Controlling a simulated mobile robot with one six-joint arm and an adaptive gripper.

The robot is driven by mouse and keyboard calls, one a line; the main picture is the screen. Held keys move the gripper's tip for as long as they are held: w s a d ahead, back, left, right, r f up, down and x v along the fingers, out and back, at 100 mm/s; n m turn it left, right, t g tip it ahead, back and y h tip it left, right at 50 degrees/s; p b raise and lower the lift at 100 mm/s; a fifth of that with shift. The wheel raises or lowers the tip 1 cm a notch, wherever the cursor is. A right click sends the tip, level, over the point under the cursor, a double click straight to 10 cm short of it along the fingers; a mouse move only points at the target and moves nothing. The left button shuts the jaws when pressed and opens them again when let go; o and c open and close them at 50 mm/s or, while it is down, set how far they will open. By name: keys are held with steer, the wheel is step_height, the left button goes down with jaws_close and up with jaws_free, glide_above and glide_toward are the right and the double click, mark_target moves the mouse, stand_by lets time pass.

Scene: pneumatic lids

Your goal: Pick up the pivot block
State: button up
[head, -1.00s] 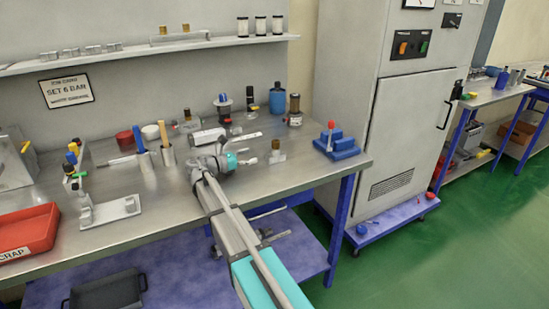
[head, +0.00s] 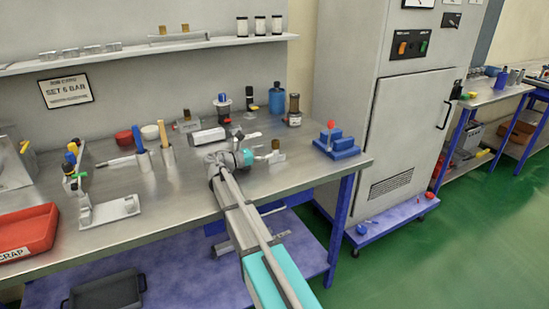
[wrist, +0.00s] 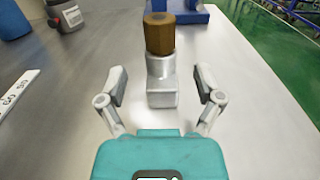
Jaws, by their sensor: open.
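A small grey metal block with a brown hexagonal top, which looks like the pivot block (head: 278,157), stands upright on the bench. In the wrist view the pivot block (wrist: 161,92) is straight ahead, with its grey foot at or between the fingertip line. My gripper (wrist: 160,82) is open, one finger on each side of the block with a gap on both sides. It holds nothing. In the head view my gripper (head: 264,158) is just left of the block, its fingers small and hard to make out.
A blue stepped stand (head: 337,146) with a red-topped pin is to the right, beyond the block. A blue bottle (head: 277,101) and a dark-bodied fitting (head: 294,112) stand behind. A marked white strip (wrist: 17,93) lies left. Bench around the block is clear.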

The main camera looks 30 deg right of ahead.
mark_target(272, 150)
steer(key=shift+d+f, duration=0.1)
steer(key=shift+d, duration=2)
steer(key=shift+c, duration=0.3)
jaws_close()
